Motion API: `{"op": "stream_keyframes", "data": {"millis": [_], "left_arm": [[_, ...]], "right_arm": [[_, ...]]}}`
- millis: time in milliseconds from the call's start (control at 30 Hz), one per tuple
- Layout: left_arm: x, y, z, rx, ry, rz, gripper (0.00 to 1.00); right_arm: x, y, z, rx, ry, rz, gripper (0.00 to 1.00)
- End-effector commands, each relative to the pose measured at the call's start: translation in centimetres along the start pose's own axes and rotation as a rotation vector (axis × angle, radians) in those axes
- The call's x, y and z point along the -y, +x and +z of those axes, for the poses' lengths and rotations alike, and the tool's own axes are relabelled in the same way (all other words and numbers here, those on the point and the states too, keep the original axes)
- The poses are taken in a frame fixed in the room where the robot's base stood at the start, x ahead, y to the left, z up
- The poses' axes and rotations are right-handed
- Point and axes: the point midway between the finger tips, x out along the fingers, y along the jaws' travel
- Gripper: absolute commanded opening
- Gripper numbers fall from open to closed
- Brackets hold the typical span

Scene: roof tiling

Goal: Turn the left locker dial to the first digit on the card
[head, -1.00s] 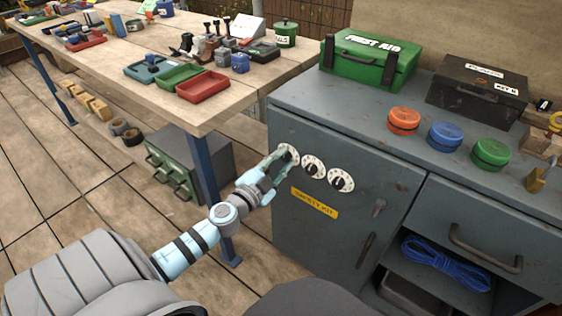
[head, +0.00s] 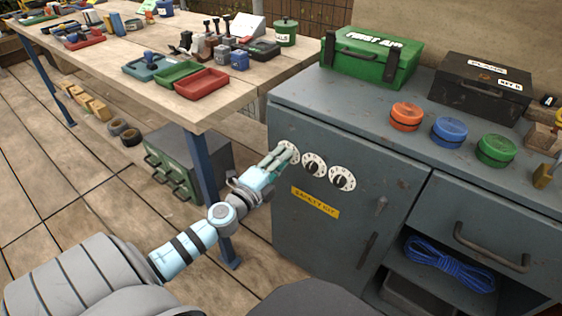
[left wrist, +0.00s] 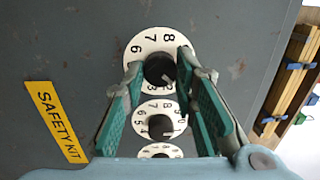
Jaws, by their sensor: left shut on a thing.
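The left locker dial (head: 290,150) is a white numbered disc with a black knob, leftmost of three on the grey locker door (head: 330,230). My left gripper (head: 284,154) is shut on its knob. In the left wrist view, the fingers (left wrist: 160,80) flank the black knob (left wrist: 159,70) of the left dial (left wrist: 150,43). Digits such as 6, 7 and 8 show on its rim. Its pale mark points to the lower right, and the digit there is partly hidden by a finger. No card with readable digits shows. My right gripper is out of view.
The middle dial (head: 313,165) and right dial (head: 342,178) sit close beside the left one. A yellow SAFETY KIT label (head: 315,202) lies below them. A wooden table (head: 215,110) stands left of the locker. Red, blue and green round containers (head: 449,131) stand on top.

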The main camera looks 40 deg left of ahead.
Motion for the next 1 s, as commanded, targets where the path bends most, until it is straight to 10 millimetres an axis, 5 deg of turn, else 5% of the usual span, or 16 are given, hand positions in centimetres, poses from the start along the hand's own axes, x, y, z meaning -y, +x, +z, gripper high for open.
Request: {"op": "stream_keyframes", "data": {"millis": [500, 1000], "left_arm": [[-0.21, -0.05, 0.06, -0.014, 0.382, -0.011, 0.0], [-0.22, -0.06, 0.06, -0.018, 0.471, -0.013, 0.0]], "right_arm": [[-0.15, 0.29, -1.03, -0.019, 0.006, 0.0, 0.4], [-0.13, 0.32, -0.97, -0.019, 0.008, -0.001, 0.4]]}}
